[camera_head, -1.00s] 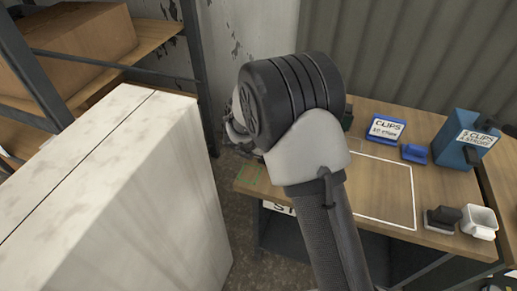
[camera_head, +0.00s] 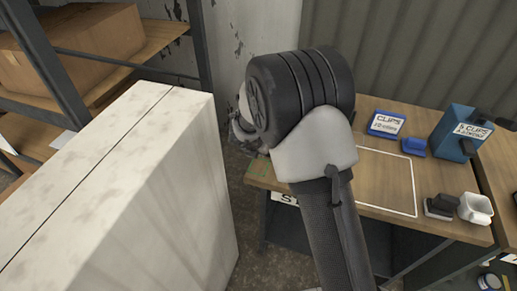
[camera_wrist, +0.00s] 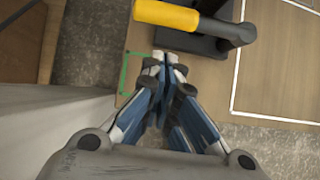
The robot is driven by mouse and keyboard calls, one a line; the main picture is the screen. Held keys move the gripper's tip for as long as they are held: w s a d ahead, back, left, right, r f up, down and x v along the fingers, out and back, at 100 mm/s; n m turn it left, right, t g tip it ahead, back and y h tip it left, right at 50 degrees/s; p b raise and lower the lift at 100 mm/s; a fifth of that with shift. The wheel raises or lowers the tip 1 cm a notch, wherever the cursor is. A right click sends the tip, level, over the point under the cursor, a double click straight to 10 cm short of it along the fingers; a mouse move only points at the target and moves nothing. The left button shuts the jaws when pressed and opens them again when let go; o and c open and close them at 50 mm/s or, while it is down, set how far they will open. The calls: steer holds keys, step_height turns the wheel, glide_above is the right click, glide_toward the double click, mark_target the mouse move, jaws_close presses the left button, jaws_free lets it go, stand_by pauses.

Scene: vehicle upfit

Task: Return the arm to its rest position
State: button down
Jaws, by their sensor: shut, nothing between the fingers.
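My gripper (camera_wrist: 165,62) shows in the wrist view with its blue and grey fingers drawn together and nothing between them. It hangs above the front left corner of the wooden workbench (camera_head: 390,180), near a green outlined mark (camera_wrist: 128,75). In the head view my arm crosses the middle of the picture, and its big black joint hides most of the gripper. A black tool with a yellow handle (camera_wrist: 166,14) lies on the bench just beyond the fingertips in the wrist view.
A tall white cabinet (camera_head: 150,190) stands close on the left. A shelf with a cardboard box (camera_head: 75,45) is behind it. On the bench are a clips sign (camera_head: 386,123), a blue box (camera_head: 459,133), a dark block (camera_head: 440,206) and a white cup (camera_head: 475,208). The white outlined area looks clear.

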steer(key=p+v, duration=0.2)
steer(key=v, duration=0.6)
steer(key=shift+w+d+r, duration=0.25)
steer(key=shift+d+r, duration=0.05)
steer(key=shift+r, duration=0.1)
